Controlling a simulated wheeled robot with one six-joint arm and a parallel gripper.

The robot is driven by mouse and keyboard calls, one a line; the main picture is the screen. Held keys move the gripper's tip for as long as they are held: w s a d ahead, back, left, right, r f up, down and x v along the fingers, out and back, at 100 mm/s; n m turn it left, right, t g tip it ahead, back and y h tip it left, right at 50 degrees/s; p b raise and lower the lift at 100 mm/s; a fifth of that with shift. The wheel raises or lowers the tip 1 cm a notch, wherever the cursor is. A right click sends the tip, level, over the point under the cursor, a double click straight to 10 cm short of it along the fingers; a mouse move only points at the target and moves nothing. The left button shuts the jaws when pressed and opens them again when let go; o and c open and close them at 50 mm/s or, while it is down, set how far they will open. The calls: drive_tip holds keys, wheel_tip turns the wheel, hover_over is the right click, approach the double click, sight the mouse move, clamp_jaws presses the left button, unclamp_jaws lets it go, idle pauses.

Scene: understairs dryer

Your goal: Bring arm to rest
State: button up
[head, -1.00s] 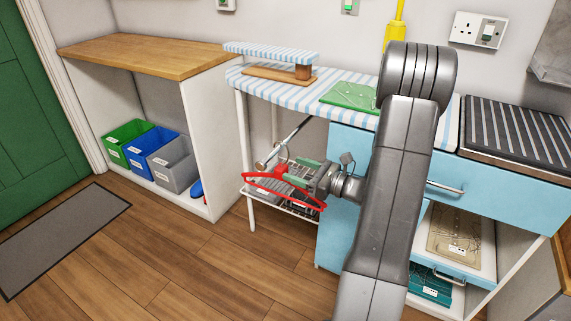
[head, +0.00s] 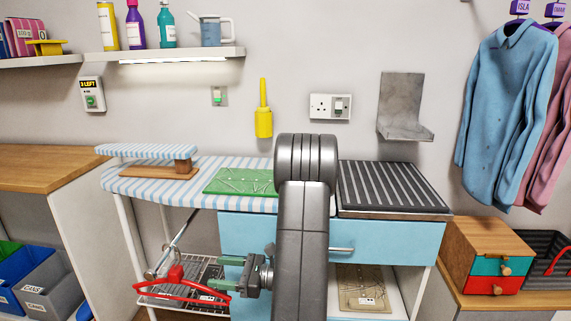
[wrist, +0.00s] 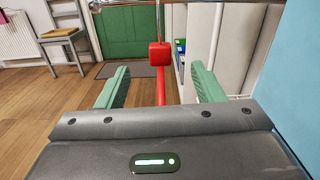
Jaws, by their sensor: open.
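My gripper (head: 226,273) is low in front of the blue drawer unit in the head view, its green fingers pointing left. In the wrist view my gripper (wrist: 161,85) has its two fingers wide apart. A red hanger (head: 183,290) is just left of the fingertips, by the rail under the striped board. In the wrist view the red hanger (wrist: 160,55) shows between and beyond the fingers; neither finger visibly grips it. My arm hides part of the drawer front.
The striped ironing surface (head: 150,190) and blue drawer (head: 385,240) are close above and beside my gripper. A wire rack (head: 200,268) is behind it. Shirts (head: 505,115) hang far right, above a small drawer box (head: 490,258). Open floor (wrist: 50,95) shows in the wrist view.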

sight(177, 268)
drive_tip(key=a, duration=0.4)
drive_tip(key=a+b, duration=0.1)
drive_tip(key=a, duration=0.3)
drive_tip(key=w+a+b, duration=0.1)
drive_tip(key=a, duration=0.4)
drive_tip(key=shift+a, duration=0.1)
drive_tip(key=shift+a+r+p, duration=0.2)
drive_tip(key=shift+r+p, duration=0.3)
drive_tip(key=shift+r, duration=0.4)
drive_tip(key=shift+r+p, duration=0.3)
drive_tip(key=shift+r, duration=0.1)
